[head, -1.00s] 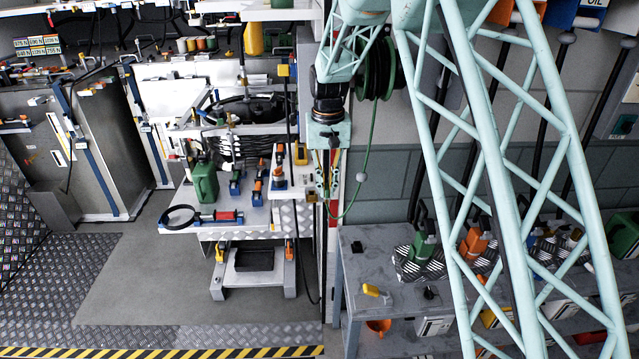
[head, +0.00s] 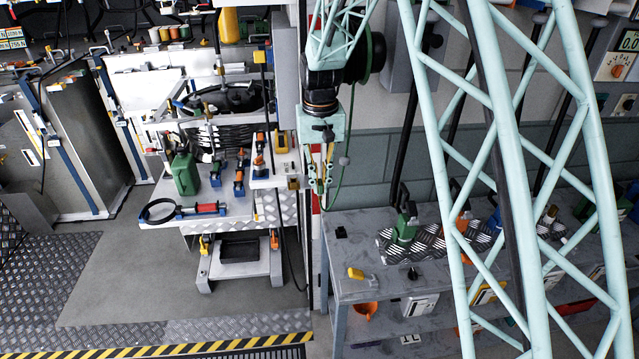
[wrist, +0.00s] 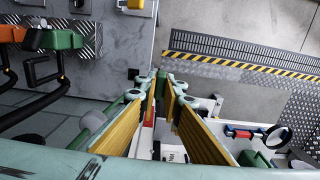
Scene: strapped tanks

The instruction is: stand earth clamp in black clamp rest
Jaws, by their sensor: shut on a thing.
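My gripper (head: 323,192) hangs mid-picture in the head view, pointing down, left of the grey bench. In the wrist view my gripper (wrist: 162,82) has its fingertips close together, with long yellow faces along the inner sides. It is shut on the earth clamp, whose shape I cannot separate from the fingers. A green cable (head: 349,125) with a grey ball runs from the reel above down towards it. A small black block (head: 340,232), seemingly the clamp rest, sits on the bench's back left corner.
A crowded workbench with a green can (head: 185,173) stands left. The bench top around the black block is clear.

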